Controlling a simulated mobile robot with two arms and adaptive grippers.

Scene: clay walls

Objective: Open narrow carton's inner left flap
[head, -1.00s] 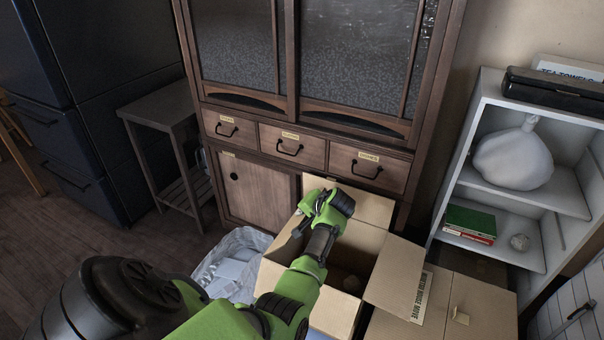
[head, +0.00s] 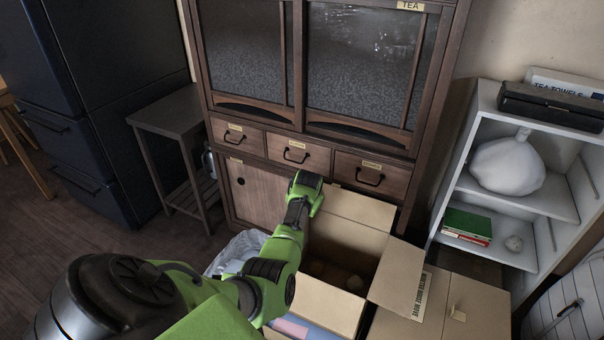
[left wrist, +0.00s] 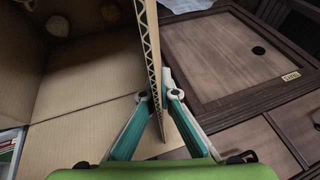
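The narrow carton (head: 334,305) stands open in front of the cabinet, with round brownish items in its shadowed inside. Its back flap (head: 358,207) and right flap (head: 398,278) are folded outward. My left gripper (left wrist: 156,92) is at the carton's left side near the back. In the left wrist view its teal fingers lie on both sides of an upright cardboard panel (left wrist: 155,50), which looks like the inner left flap seen edge-on, and appear closed on it. In the head view, my left arm hides this flap and the fingertips. My right gripper is out of view.
The wooden cabinet (head: 258,195) stands close behind the carton. A plastic-lined bin (head: 238,250) is at its left, partly behind my arm. A closed carton (head: 460,312) and white shelf (head: 545,200) are at the right. A small side table (head: 175,112) is back left.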

